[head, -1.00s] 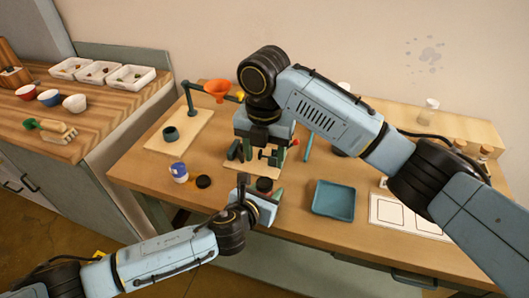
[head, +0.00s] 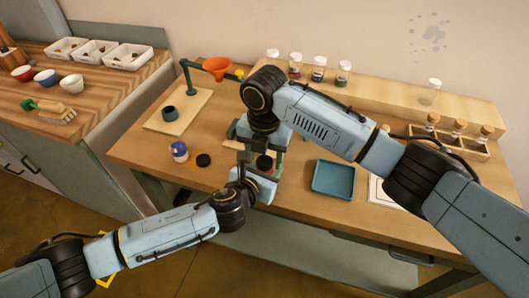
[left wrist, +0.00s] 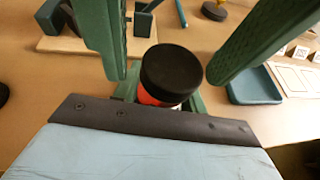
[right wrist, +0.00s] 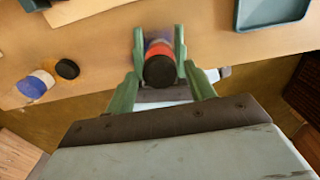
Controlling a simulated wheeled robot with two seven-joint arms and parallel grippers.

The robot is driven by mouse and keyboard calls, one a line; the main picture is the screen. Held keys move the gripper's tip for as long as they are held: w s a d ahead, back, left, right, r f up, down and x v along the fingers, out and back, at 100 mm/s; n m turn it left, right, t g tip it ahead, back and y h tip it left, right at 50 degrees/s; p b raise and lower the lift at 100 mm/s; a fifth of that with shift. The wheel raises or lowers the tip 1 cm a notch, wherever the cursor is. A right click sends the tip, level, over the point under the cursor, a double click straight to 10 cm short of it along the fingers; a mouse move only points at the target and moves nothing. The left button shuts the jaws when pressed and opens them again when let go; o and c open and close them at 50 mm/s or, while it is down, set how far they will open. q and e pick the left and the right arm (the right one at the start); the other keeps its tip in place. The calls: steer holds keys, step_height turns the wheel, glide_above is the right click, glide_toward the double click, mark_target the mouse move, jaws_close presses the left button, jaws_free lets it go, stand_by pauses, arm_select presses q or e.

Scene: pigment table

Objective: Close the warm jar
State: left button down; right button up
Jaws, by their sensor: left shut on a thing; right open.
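The warm jar has a red-orange body (right wrist: 157,46) and a black lid (right wrist: 160,70) on its top; I cannot tell how tightly the lid sits. My left gripper (right wrist: 160,52) is shut on its body and holds it near the table's front edge. The jar also shows in the left wrist view, its lid (left wrist: 171,70) facing up. My right gripper (right wrist: 163,88) is open, its green fingers apart on either side of the lid, above it. In the head view the lid (head: 264,162) shows between the grippers, and the jar's body is mostly hidden.
A blue jar (head: 179,151) stands on the table to the left, with a loose black lid (head: 203,160) beside it. A teal tray (head: 332,179) lies to the right. A funnel stand (head: 190,80) and several jars on a shelf (head: 385,98) are behind.

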steer(key=c, duration=1)
steer(key=m, duration=0.6)
steer(key=shift+m, duration=0.3)
steer(key=o, duration=1.1)
steer(key=shift+r, duration=0.1)
steer(key=shift+r, duration=2.2)
steer(key=shift+c, duration=0.5)
